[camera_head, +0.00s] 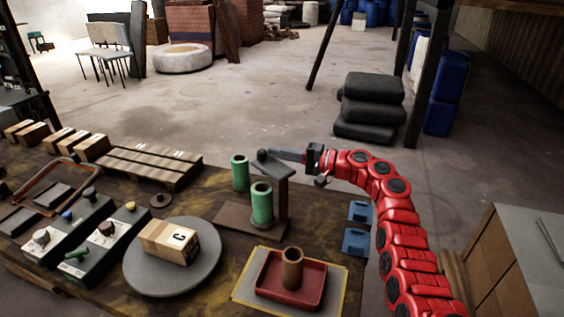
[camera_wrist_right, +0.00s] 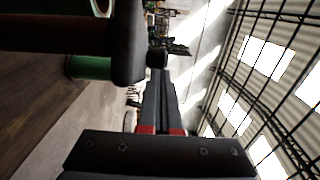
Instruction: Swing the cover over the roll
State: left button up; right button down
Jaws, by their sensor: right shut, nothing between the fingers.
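A stand with a brown base (camera_head: 232,222) and a dark post (camera_head: 284,205) carries a grey flat cover (camera_head: 275,168) on top. The cover has a small dark knob at its left end. A green roll (camera_head: 262,206) stands upright on the base, in front of and left of the post; a second green roll (camera_head: 240,175) stands behind it. The cover sits beside the near roll's open top, not over it. My right gripper (camera_head: 274,153) is shut and empty, its tips by the cover's knob; contact is unclear. The right wrist view shows its fingers (camera_wrist_right: 160,95) together beside a dark rounded bar. My left gripper is out of view.
A red tray (camera_head: 267,295) with a brown cylinder (camera_head: 292,268) stands in front. A box sits on a round grey turntable (camera_head: 135,280) to the left. Blue bins (camera_head: 357,242) line the table's right edge. Control boxes (camera_head: 70,230) and pallets (camera_head: 145,170) fill the left side.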

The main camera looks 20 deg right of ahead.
aim_at(263, 165)
jog(key=shift+a+n+g+y+b, duration=0.3)
jog(key=shift+n+g, duration=0.1)
jog(key=shift+g, duration=0.2)
jog(key=shift+a, duration=0.5)
jog(key=shift+s+a+b, duration=0.1)
jog(key=shift+a+b, duration=0.15)
jog(key=shift+b, duration=0.1)
jog(key=shift+a+n+g+y, duration=0.2)
jog(key=shift+n+g+y, duration=0.25)
jog(key=shift+g, duration=0.25)
jog(key=shift+s+a+n+g, duration=0.1)
jog(key=shift+a+n+g, duration=0.15)
jog(key=shift+g, duration=0.15)
jog(key=shift+s+a, duration=0.45)
jog(key=shift+a, duration=0.1)
jog(key=shift+s+a, duration=0.3)
jog(key=shift+a, duration=0.05)
